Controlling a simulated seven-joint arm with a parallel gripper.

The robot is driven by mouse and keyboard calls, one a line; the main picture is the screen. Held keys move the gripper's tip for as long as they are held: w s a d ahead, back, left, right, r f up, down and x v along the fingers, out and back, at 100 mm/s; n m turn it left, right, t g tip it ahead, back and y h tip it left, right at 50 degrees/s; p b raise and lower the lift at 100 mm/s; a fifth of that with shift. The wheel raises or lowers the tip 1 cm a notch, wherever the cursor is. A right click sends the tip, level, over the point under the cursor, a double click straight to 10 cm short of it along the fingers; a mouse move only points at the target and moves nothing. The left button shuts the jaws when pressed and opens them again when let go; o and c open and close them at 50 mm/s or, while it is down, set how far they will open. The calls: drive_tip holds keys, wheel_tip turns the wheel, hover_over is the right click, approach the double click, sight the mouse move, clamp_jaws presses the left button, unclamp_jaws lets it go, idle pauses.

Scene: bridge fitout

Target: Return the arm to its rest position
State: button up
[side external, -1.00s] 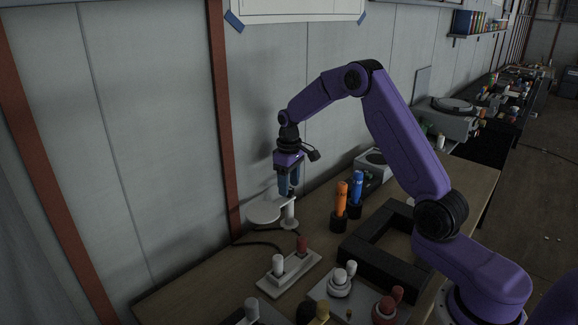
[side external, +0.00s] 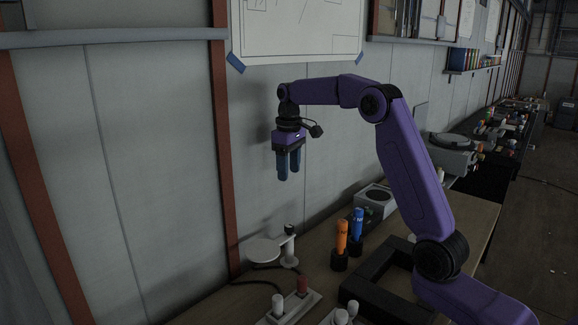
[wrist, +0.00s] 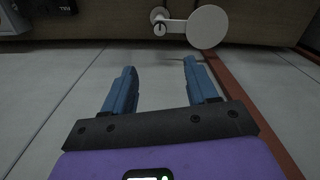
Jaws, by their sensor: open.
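My gripper (side external: 288,178) hangs in the air above the back of the bench, near the wall, with its blue fingers pointing down. In the wrist view my gripper (wrist: 160,75) has its two fingers apart with nothing between them. A white stand with a round disc (side external: 263,251) and a short dark-topped post is below my gripper, clear of the fingertips. The same white stand shows at the top of the wrist view (wrist: 207,27), beyond the fingertips.
An orange marker (side external: 341,237) and a blue marker (side external: 357,226) stand in dark holders right of the disc. A black frame (side external: 385,300), a grey box (side external: 376,197) and a white block with a white and a red knob (side external: 289,307) are on the bench. The wall is close behind.

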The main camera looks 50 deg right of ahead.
drive_tip(key=shift+r, duration=0.25)
drive_tip(key=shift+a, duration=0.1)
drive_tip(key=s+a+f+n, duration=0.2)
drive_tip(key=s+a+n, duration=0.3)
drive_tip(key=s+a, duration=1.15)
drive_tip(key=s+f+n, duration=0.2)
drive_tip(key=s+f, duration=0.1)
drive_tip(key=s, duration=0.8)
drive_tip(key=s+d+f+n, duration=0.1)
drive_tip(key=s+f+n, duration=0.2)
drive_tip(key=s, duration=0.9)
drive_tip(key=shift+s+d+f, duration=0.15)
drive_tip(key=shift+d, duration=0.05)
